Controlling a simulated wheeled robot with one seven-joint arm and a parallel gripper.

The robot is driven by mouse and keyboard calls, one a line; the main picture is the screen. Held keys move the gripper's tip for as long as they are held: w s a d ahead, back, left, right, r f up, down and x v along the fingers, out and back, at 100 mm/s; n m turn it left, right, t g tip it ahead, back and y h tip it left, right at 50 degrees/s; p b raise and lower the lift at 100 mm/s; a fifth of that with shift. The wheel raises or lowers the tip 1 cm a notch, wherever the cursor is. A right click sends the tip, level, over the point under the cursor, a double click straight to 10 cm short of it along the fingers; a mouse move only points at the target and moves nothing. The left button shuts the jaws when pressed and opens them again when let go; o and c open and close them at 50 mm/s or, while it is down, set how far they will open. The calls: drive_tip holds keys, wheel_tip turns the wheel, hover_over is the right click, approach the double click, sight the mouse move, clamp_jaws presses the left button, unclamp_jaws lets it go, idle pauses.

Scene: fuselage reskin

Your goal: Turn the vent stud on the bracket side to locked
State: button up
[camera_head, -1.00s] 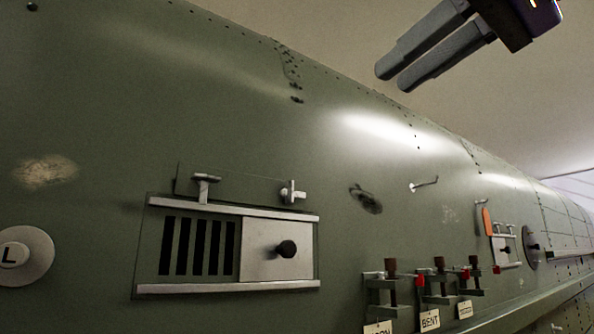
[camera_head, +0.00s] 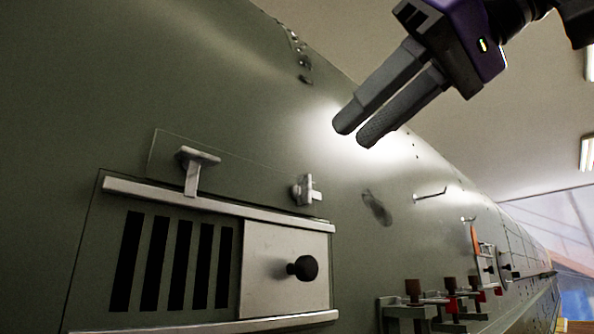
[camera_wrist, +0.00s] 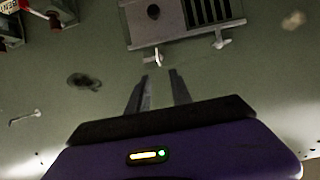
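The vent panel has dark slots and a pale sliding plate (camera_head: 284,250) with a black knob (camera_head: 302,268). Two pale studs sit along its upper edge. The left stud (camera_head: 197,158) has its bar roughly level. The right stud (camera_head: 304,190), on the side nearer the clamp-like brackets, has an upright bar with a short stub to the right. In the wrist view, upside down, this right stud (camera_wrist: 158,58) lies just beyond the fingertips and the left stud (camera_wrist: 221,39) is off to the right. My gripper (camera_head: 356,128) is open and empty, above and right of the right stud, apart from it.
Several clamp-like brackets (camera_head: 415,312) with red and brown parts stick out at lower right. A thin hook (camera_head: 431,194) and a dark smudge (camera_head: 377,207) are on the green skin (camera_head: 70,110). Skin around the right stud is mostly clear.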

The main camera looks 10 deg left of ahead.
sight(312, 193)
drive_tip(key=shift+p+x, duration=1.1)
drive_tip(key=shift+x, duration=2.75)
clamp_jaws()
